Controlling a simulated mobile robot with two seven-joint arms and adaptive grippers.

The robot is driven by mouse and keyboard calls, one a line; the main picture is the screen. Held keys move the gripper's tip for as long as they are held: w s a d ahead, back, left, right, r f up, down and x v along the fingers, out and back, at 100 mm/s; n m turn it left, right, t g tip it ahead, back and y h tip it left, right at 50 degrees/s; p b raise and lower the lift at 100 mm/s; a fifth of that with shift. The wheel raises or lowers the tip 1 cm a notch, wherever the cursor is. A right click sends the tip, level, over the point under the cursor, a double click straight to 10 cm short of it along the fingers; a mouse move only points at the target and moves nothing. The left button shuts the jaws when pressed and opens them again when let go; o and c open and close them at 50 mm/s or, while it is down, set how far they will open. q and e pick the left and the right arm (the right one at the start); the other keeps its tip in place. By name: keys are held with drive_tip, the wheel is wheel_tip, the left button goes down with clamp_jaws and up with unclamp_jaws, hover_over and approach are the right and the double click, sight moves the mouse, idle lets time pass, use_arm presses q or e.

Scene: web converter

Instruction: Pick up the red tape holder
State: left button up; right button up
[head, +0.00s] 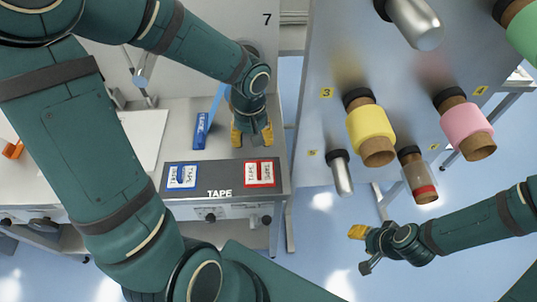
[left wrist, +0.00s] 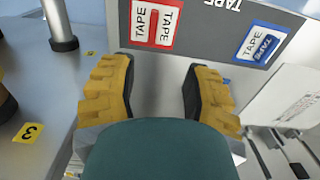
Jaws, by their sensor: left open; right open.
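The red tape holder (head: 260,173) is a red-framed white block marked TAPE, at the right end of the grey ledge labelled TAPE (head: 219,194). In the left wrist view, the red tape holder (left wrist: 155,22) is at the top, beyond my finger tips and apart from them. My left gripper (head: 251,138) is over the bench, just behind the ledge; in its wrist view the left gripper (left wrist: 160,92) is open with nothing between its yellow fingers. My right gripper (head: 361,249) is open and empty, low at the right, far from the holder.
A blue tape holder (head: 182,176) sits at the ledge's left end. Another blue block (head: 201,130) stands on the bench, left of my left gripper. A grey panel with yellow (head: 371,130) and pink (head: 467,130) rolls on spindles stands right. Open floor shows below it.

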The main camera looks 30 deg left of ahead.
use_arm(q)
drive_tip(key=w+f, duration=0.1)
drive_tip(key=b, duration=0.2)
hover_over(259, 167)
drive_tip(key=f, duration=0.7)
drive_tip(key=shift+a+f, duration=0.1)
drive_tip(key=shift+a, duration=0.2)
drive_tip(key=shift+d+f+b, duration=0.15)
drive_tip(key=shift+f+b, duration=0.1)
drive_tip(key=shift+f, duration=1.2)
drive_tip(key=shift+d+f+b, duration=0.15)
drive_tip(key=shift+f+b, duration=0.1)
drive_tip(key=shift+f, duration=1.15)
use_arm(e)
drive_tip(key=f, duration=0.3)
drive_tip(key=shift+w+f, duration=0.2)
drive_tip(key=shift+w, duration=0.2)
use_arm(q)
clamp_jaws()
